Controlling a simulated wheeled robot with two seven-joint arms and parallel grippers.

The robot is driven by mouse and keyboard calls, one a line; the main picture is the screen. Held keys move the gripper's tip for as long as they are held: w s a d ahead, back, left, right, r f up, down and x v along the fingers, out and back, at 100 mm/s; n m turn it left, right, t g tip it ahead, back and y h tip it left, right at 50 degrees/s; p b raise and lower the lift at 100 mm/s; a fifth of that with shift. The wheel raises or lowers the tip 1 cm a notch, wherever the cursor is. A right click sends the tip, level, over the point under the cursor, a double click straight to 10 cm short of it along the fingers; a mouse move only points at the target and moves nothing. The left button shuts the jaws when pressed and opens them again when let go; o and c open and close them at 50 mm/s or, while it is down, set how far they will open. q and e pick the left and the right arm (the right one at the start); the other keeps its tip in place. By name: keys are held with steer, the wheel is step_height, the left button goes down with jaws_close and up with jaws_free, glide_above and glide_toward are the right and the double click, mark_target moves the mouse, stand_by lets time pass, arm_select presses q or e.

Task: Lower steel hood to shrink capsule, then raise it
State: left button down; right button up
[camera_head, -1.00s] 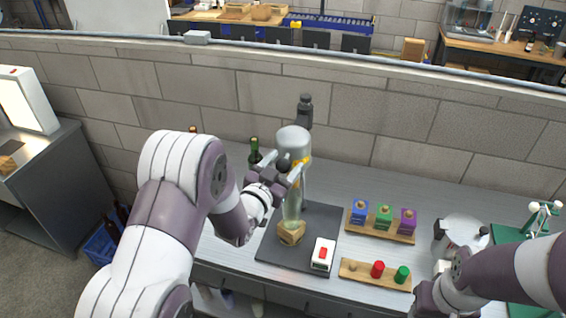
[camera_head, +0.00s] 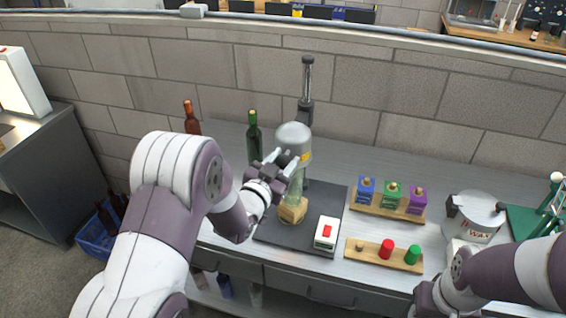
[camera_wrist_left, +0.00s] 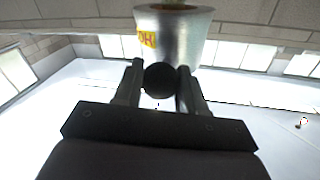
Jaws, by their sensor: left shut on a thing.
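The steel hood (camera_head: 294,136), a shiny cylinder with a yellow label, hangs on a dark post (camera_head: 307,80). It sits over the top of a pale clear bottle (camera_head: 295,190), so the neck and any capsule are hidden. The bottle stands upright in a wooden block (camera_head: 292,210) on a dark base plate (camera_head: 270,232). My left gripper (camera_head: 292,165) is at the hood's front. In the left wrist view the gripper (camera_wrist_left: 160,82) is shut on a black ball knob (camera_wrist_left: 158,78), below the labelled hood (camera_wrist_left: 178,35).
A white switch box (camera_head: 326,232) with a red button sits on the plate. To the right are a rack of coloured blocks (camera_head: 388,206), a board with coloured pegs (camera_head: 380,262) and a steel pot (camera_head: 474,222). Dark bottles (camera_head: 254,140) stand behind left.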

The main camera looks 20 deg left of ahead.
arm_select(q)
steer(key=shift+s+f, duration=0.1)
steer(key=shift+f, duration=0.3)
steer(key=c, duration=0.7)
jaws_free()
steer(key=shift+f, duration=0.1)
arm_select(e)
steer(key=shift+f, duration=0.4)
arm_select(q)
steer(key=b+v, duration=0.3)
steer(key=v, duration=0.9)
steer(key=shift+s, duration=0.2)
arm_select(e)
step_height(320, 180, down, 3)
steer(key=shift+f, duration=0.15)
